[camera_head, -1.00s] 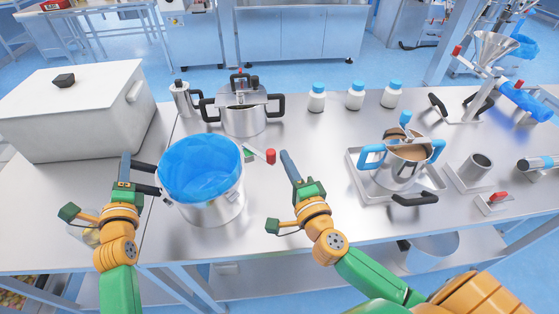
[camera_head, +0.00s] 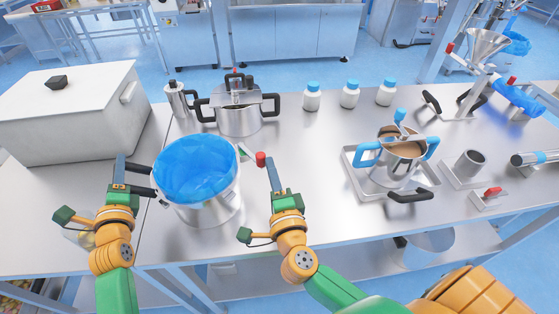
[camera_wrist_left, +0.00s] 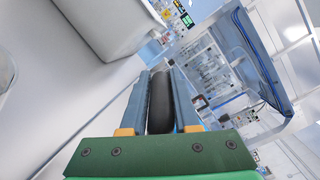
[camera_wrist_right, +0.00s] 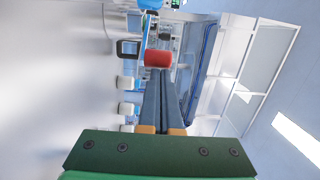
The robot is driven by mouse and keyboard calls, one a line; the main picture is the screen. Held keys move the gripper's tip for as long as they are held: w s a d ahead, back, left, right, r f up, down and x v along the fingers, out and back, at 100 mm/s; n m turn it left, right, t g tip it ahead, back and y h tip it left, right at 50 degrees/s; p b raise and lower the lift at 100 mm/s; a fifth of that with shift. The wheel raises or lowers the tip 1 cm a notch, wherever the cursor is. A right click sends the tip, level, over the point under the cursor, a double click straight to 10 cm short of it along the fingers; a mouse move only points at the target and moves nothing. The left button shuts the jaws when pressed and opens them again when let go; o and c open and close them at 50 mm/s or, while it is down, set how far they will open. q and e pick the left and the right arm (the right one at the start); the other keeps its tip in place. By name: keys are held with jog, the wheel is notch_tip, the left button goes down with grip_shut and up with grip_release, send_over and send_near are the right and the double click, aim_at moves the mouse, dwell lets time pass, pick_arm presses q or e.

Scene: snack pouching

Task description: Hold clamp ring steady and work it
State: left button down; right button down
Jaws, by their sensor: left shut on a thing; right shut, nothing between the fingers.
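A metal pot with a blue liner (camera_head: 197,176) stands near the table's front left. A clamp ring (camera_head: 240,184) seems to run around its rim, partly covered by the liner. Its lever with a red tip (camera_head: 261,160) sticks out on the right; the red tip also shows in the right wrist view (camera_wrist_right: 158,59). My left gripper (camera_head: 121,158) is shut on a black handle (camera_head: 140,168) at the pot's left, seen between the fingers in the left wrist view (camera_wrist_left: 160,102). My right gripper (camera_head: 273,162) is shut and empty, fingertips right beside the red tip; contact is unclear.
A lidded pot with black handles (camera_head: 240,118) and a metal jug (camera_head: 178,98) stand behind. A large white box (camera_head: 65,115) is at the left. Several white bottles (camera_head: 311,98) stand at the back. A tray (camera_head: 350,160) carries a pot with blue handles (camera_head: 400,160).

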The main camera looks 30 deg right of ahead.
jog(key=d+v, duration=0.2)
jog(key=v, duration=0.9)
jog(key=shift+s+d, duration=0.45)
jog(key=shift+d, duration=0.05)
pick_arm(q)
jog(key=c, duration=0.6)
grip_release()
